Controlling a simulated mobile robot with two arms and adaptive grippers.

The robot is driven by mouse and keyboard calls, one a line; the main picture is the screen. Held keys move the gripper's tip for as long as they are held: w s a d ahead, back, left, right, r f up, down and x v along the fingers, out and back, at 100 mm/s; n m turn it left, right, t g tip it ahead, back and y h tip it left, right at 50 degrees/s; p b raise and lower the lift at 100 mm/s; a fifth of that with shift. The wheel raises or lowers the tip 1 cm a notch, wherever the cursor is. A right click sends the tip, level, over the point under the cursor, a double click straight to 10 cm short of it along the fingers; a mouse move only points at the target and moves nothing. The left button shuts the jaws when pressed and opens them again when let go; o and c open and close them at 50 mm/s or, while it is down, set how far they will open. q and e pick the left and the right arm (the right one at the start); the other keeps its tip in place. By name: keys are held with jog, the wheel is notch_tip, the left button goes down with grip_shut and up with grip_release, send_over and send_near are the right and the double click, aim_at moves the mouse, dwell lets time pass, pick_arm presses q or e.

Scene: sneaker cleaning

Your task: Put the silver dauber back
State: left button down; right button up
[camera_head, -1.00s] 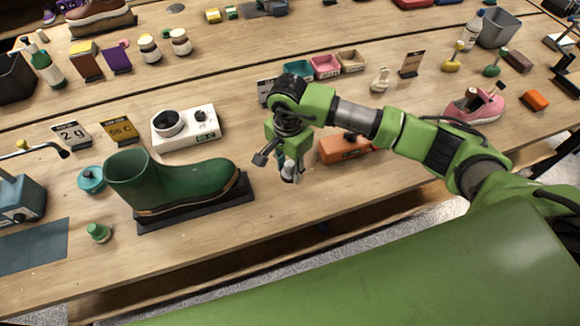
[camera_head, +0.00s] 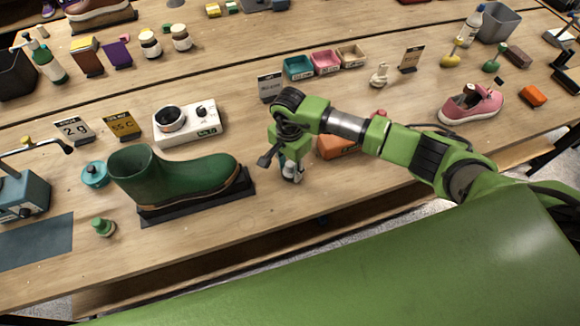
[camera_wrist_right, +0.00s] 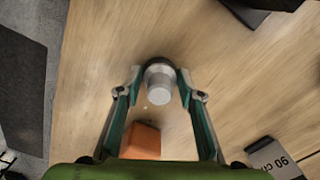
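The silver dauber (camera_wrist_right: 159,88), a short pale metal cylinder with a dark collar, sits between the fingertips of my right gripper (camera_wrist_right: 160,76) in the right wrist view. Whether the dauber touches the table cannot be told. My left gripper is not in view.
The green boot (camera_head: 175,180) stands on a dark base to the left. An orange block (camera_wrist_right: 141,140) lies close by, partly behind my arm in the head view (camera_head: 336,147). A white device (camera_head: 188,124) stands behind the boot. The table front is clear around the gripper.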

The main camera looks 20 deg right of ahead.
aim_at(290, 164)
jog(key=shift+o, duration=0.9)
jog(key=shift+r, duration=0.1)
jog(key=shift+w+r, duration=0.1)
jog(key=shift+r, duration=0.15)
notch_tip(290, 164, up, 11)
jog(key=b, duration=0.3)
jog(key=shift+f, duration=0.2)
jog(key=shift+r, duration=0.45)
dwell(0.8)
